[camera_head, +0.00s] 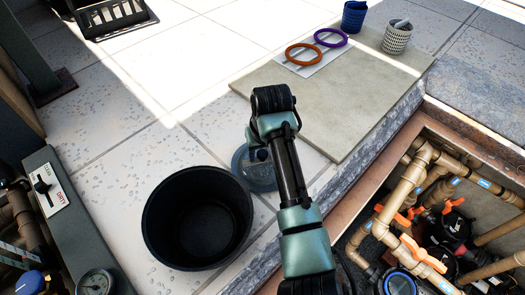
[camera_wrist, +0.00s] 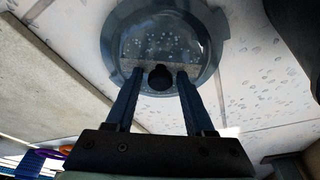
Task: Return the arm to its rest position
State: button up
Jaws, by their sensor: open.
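My arm reaches up the middle of the head view, bent at its far end. My gripper (camera_wrist: 160,73) shows in the wrist view with its two dark fingers apart. A round, clear bluish lid (camera_wrist: 165,35) lies beyond the fingertips. A dark round knob (camera_wrist: 160,77) shows in the gap between the fingers; I cannot tell whether they touch it. In the head view the lid (camera_head: 257,177) lies on the tiles, partly hidden by my arm. The gripper's fingers are hidden there.
A black bucket (camera_head: 197,218) stands left of the arm. A stone slab (camera_head: 335,95) holds orange (camera_head: 302,54) and purple (camera_head: 330,37) rings, with blue (camera_head: 354,17) and white (camera_head: 397,36) cups behind. The open pit with pipes (camera_head: 410,190) is right. A gauge panel (camera_head: 50,205) stands left.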

jog(key=shift+s+f, duration=0.3)
jog(key=shift+f, duration=0.25)
jog(key=shift+s+f, duration=0.1)
grip_shut()
jog(key=shift+r, duration=0.2)
jog(key=shift+w+r+p, duration=0.2)
jog(key=shift+r+p, duration=0.85)
jog(key=shift+w+r+p, duration=0.15)
jog(key=shift+r+p, duration=0.85)
jog(key=shift+p, duration=0.05)
